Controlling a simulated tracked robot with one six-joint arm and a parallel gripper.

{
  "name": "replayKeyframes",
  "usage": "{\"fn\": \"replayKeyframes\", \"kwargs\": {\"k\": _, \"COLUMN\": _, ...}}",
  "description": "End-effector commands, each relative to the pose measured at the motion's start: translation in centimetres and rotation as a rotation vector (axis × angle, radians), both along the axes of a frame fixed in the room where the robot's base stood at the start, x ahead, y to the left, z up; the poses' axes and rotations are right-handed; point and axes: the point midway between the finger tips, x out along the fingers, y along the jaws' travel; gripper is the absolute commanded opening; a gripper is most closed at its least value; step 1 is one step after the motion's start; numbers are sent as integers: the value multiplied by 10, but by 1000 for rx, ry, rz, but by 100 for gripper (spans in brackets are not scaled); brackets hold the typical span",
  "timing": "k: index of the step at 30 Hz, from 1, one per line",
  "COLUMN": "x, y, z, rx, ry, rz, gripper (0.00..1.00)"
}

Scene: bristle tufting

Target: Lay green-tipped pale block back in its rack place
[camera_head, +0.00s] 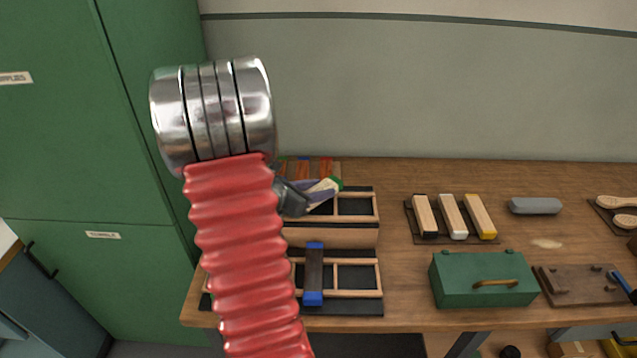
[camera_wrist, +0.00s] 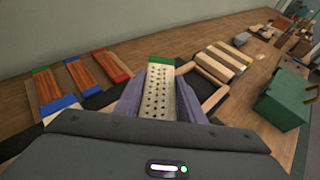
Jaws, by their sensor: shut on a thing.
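The green-tipped pale block (camera_wrist: 158,95), its face dotted with rows of holes, is between my gripper's (camera_wrist: 160,98) purple-grey fingers in the wrist view. My gripper (camera_head: 312,194) is shut on it. In the head view the pale block (camera_head: 325,186) shows only in part, with its green end to the right, over or near the left part of the rear rack. That rack (camera_head: 377,208) is a light wooden frame on a black base, and its right compartments look empty. In the wrist view its frame (camera_wrist: 214,102) shows right of my gripper. My arm hides its left side.
A front rack (camera_head: 381,276) holds a dark block with blue ends (camera_head: 314,272). Brown blocks with coloured ends (camera_wrist: 88,70) lie behind the rear rack. Three pale blocks (camera_head: 452,216) lie on a dark tray to the right. A green box (camera_head: 482,280) stands at front right.

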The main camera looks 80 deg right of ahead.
Motion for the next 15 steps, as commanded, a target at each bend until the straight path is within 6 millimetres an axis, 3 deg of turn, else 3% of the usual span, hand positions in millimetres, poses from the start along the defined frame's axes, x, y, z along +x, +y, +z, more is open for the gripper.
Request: {"fn": "replayKeyframes", "kwargs": {"k": 15, "x": 0, "y": 0, "z": -6, "rx": -1, "ry": 0, "rz": 0, "gripper": 9}}
